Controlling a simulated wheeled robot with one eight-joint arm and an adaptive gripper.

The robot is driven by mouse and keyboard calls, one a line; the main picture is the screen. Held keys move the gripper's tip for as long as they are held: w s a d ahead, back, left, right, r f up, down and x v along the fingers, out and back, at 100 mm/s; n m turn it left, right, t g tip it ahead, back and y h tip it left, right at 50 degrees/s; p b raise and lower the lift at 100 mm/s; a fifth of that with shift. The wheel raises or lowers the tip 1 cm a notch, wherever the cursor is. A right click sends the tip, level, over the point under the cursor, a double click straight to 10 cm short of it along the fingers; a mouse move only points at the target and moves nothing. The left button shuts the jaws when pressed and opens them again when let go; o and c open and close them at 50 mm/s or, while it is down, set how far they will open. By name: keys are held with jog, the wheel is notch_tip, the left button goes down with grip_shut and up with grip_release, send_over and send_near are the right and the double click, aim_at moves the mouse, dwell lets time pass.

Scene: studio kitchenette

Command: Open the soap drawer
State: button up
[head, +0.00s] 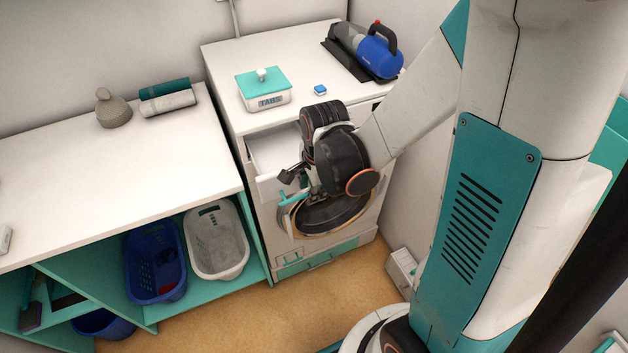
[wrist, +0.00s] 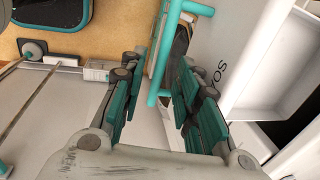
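The soap drawer (head: 275,152) stands pulled out from the top left of the washing machine (head: 243,112), its empty white inside showing. In the wrist view the drawer (wrist: 270,88) is at the right, with white compartments and part of a word on its front. A teal bar handle (wrist: 166,45) runs along that front. My gripper (head: 291,190) is in front of the drawer in the head view. In the wrist view my gripper (wrist: 160,75) has its fingers apart, one to each side of the handle bar. I cannot tell whether either finger touches it.
A teal-topped tabs box (head: 264,100), a small blue-and-white block (head: 320,90) and a blue handheld vacuum (head: 378,57) stand on the machine. A counter (head: 95,160) is at the left, with blue and white baskets (head: 215,240) below. A white box (head: 401,268) stands on the floor by the wall.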

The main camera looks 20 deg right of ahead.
notch_tip(320, 180, up, 12)
jog(key=s, duration=0.2)
jog(key=shift+s+f, duration=0.15)
jog(key=shift+s, duration=0.1)
dwell(0.5)
jog(key=s+a+r+n+t+b, duration=0.1)
jog(key=s+n+t+b, duration=0.4)
jog(key=n, duration=1.3)
jog(key=shift+s+a+r, duration=0.4)
jog(key=shift+s+r, duration=0.2)
jog(key=shift+s, duration=0.35)
